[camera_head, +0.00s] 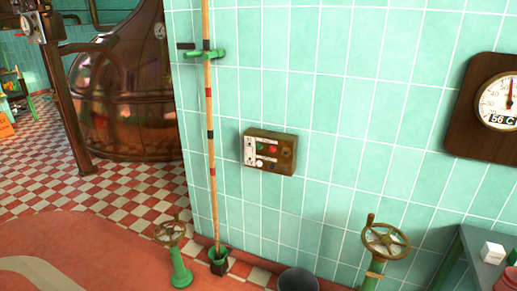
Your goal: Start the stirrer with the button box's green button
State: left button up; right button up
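The button box (286,143) is a brown-bronze box fixed to the green tiled wall in the middle of the view. Its front carries a pale strip at the left, a small green button (262,146), a red button (273,149) beside it, and white and dark controls below. A round dark part sits at its right side. Nothing covers the box. The stirrer itself cannot be made out. Neither of my grippers is in view.
A wooden pole (209,110) stands against the wall left of the box. A gauge (500,101) hangs at right, above a table (462,262). A copper kettle (125,100) stands back left.

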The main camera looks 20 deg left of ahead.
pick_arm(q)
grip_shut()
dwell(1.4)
